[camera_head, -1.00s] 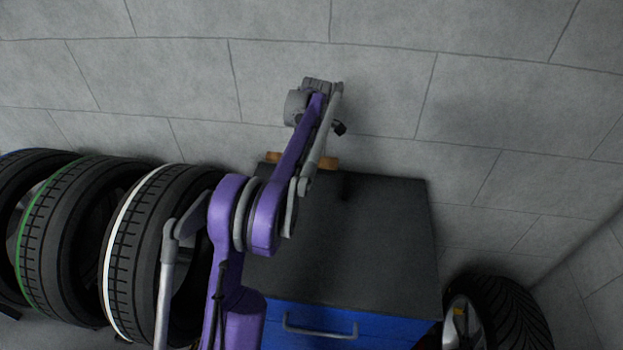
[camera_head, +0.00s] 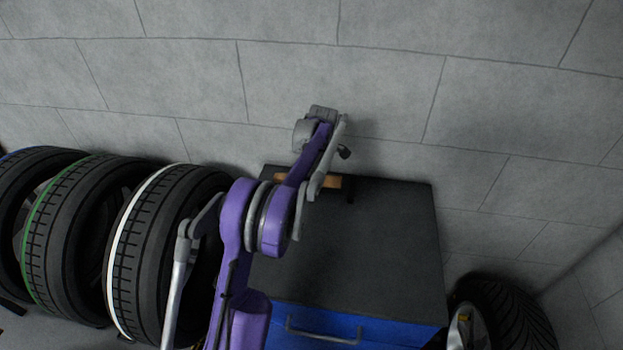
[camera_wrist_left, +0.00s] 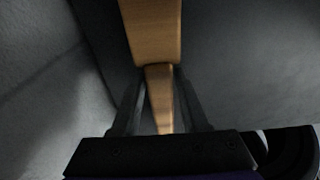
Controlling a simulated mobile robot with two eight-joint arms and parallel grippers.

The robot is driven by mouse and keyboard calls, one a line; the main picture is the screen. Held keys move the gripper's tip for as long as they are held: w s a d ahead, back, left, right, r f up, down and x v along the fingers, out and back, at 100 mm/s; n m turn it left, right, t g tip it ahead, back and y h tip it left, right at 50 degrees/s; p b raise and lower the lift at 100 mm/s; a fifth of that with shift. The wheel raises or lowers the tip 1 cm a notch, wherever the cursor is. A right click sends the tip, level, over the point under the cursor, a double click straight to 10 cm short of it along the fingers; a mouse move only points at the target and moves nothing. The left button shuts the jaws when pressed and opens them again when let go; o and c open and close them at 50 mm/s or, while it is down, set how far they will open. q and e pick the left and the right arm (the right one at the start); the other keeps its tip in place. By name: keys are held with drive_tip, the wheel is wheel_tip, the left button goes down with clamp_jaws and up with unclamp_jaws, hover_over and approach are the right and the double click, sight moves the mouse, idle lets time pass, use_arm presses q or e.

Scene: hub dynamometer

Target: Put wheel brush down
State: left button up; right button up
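The wheel brush, a wooden piece with a wide part and a narrower handle, shows in the left wrist view (camera_wrist_left: 152,30). My left gripper (camera_wrist_left: 160,78) has one dark finger on each side of the narrow handle and appears shut on it. In the head view the brush (camera_head: 332,182) lies crosswise behind my purple left arm, near the back edge of the dark-topped blue cabinet (camera_head: 370,245). The arm hides its middle and most of the gripper. I cannot tell whether the brush touches the cabinet top. My right gripper is not in view.
Several tyres stand in a row at the left, the nearest with a white stripe (camera_head: 150,250). Another tyre (camera_head: 505,310) is at the lower right beside the cabinet. A grey block wall (camera_head: 480,110) rises behind. The visible cabinet top is otherwise clear.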

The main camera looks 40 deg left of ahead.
use_arm(q)
drive_tip(key=shift+o, duration=1.4)
drive_tip(key=shift+r, duration=0.15)
